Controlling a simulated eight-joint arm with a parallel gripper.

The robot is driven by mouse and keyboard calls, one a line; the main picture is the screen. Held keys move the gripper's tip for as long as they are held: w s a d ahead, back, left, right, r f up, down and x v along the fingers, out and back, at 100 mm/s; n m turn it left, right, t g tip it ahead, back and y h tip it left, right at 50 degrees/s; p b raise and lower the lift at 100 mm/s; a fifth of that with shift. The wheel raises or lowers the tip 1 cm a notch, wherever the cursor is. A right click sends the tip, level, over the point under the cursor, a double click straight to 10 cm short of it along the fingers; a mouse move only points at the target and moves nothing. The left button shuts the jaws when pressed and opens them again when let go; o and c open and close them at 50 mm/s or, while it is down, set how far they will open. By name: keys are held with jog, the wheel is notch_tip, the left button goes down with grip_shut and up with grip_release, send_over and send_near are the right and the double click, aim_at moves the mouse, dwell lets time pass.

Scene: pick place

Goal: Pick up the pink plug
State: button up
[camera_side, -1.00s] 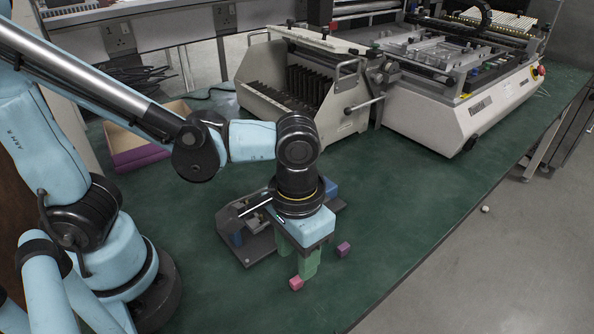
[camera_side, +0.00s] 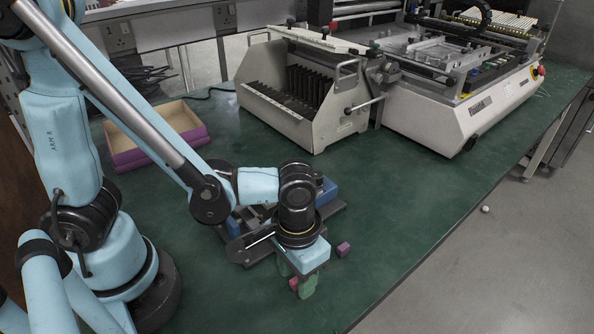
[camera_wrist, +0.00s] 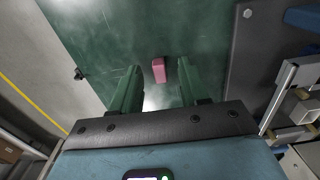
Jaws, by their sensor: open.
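The pink plug (camera_wrist: 159,70) is a small block lying on the green table. My gripper (camera_wrist: 156,75) is open with nothing held. In the side view my gripper (camera_side: 297,283) is low over the table near its front edge. The pink plug (camera_side: 293,283) shows there only in part, beside and partly behind the fingers. I cannot tell whether a finger touches it.
A purple block (camera_side: 343,249) lies on the table just right of my gripper. A dark fixture with blue parts (camera_side: 327,191) stands behind it. A purple-sided open box (camera_side: 158,153) is at the back left. Large machines (camera_side: 305,95) fill the back. The table to the right is clear.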

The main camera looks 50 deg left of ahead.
jog(key=shift+c, duration=0.2)
grip_shut()
jog(key=shift+r, duration=0.2)
